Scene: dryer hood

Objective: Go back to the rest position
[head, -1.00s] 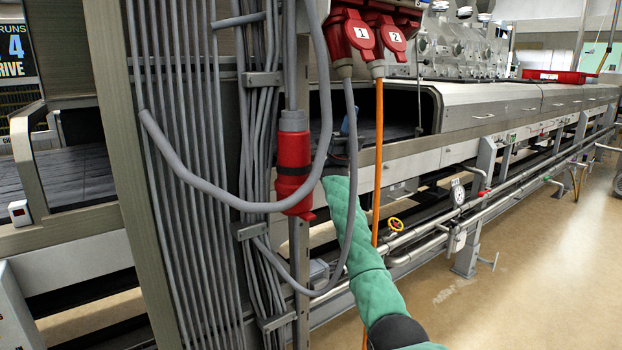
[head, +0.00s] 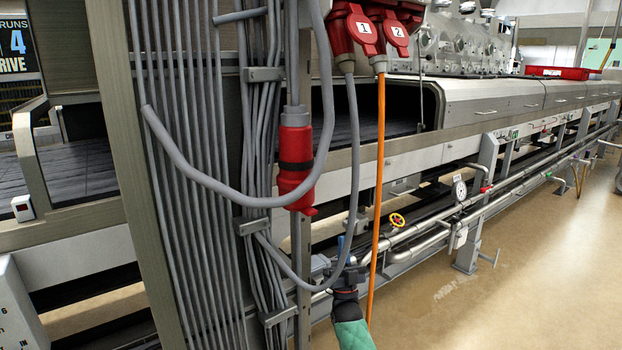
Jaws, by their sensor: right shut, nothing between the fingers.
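My right gripper (head: 343,262) is low in the middle of the head view, above its green padded sleeve (head: 353,335). It is small and dark, with a bit of blue at its tip, and points up and away. It is shut with nothing seen in it. It appears beside the lower loop of a grey cable (head: 352,205) and left of the orange cable (head: 379,180); I cannot tell whether it touches either. My left gripper is out of the view.
A red connector (head: 295,165) hangs among grey cables on a post. Two red sockets, 1 (head: 352,32) and 2 (head: 396,35), are above. The floor (head: 540,260) at right is clear.

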